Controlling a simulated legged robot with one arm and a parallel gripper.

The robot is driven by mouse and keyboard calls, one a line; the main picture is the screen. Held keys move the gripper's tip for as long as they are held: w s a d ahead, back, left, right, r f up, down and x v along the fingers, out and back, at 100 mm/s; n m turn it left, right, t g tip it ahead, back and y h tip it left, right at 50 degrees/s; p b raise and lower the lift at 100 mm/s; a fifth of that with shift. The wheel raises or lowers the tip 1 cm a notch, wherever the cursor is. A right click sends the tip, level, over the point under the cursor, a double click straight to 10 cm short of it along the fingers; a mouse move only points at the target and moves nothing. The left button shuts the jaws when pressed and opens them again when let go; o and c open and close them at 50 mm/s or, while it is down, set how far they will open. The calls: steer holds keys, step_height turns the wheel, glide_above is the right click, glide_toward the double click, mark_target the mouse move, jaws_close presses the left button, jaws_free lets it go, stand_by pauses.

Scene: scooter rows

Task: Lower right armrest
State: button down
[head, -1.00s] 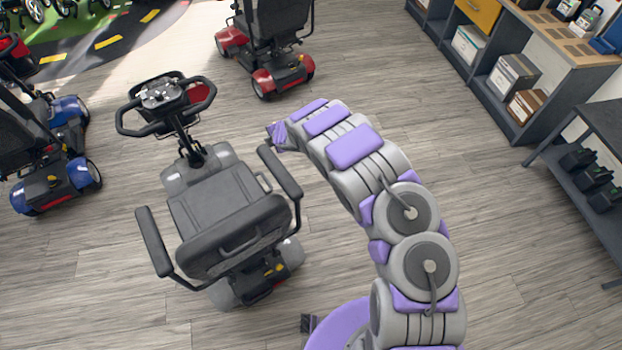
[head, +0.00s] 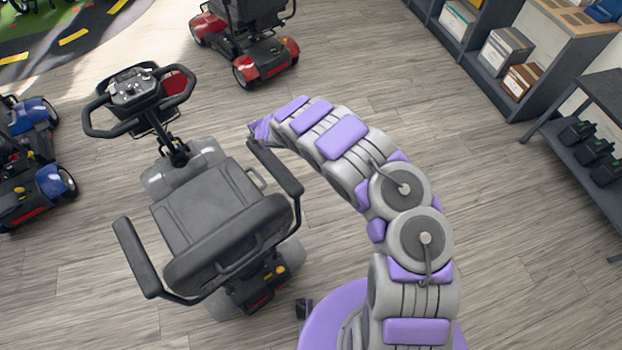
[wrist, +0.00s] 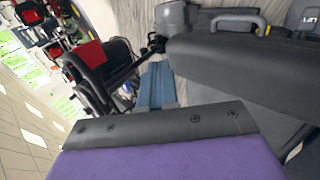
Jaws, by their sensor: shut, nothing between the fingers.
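A grey and black scooter (head: 205,195) stands left of my arm in the head view, its tiller pointing away. Its right armrest (head: 275,168) is a long black pad along the seat's right side. Its exact tilt is hard to tell. My gripper (head: 255,130) is just above the pad's front end in the picture; contact cannot be told. In the wrist view, my gripper's blue-grey fingers (wrist: 155,88) are shut and empty. A large dark padded part (wrist: 235,65) of the scooter fills the right of that view. The left armrest (head: 137,257) shows in the head view.
A red scooter (head: 250,45) stands behind, and a blue scooter (head: 40,175) stands at the left edge. Shelves with boxes (head: 505,52) and a dark bench (head: 580,150) line the right. The wooden floor between my arm and the shelves is clear.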

steer(key=shift+w+d+f+b, duration=0.1)
steer(key=shift+f+b, duration=0.2)
steer(key=shift+f, duration=0.15)
steer(key=shift+w+d+f+b, duration=0.1)
steer(key=shift+f+b, duration=0.2)
steer(key=shift+f, duration=0.15)
steer(key=shift+s+a, duration=0.15)
steer(key=shift+a, duration=0.05)
steer(key=shift+s+a+f, duration=0.1)
steer(key=shift+f, duration=0.05)
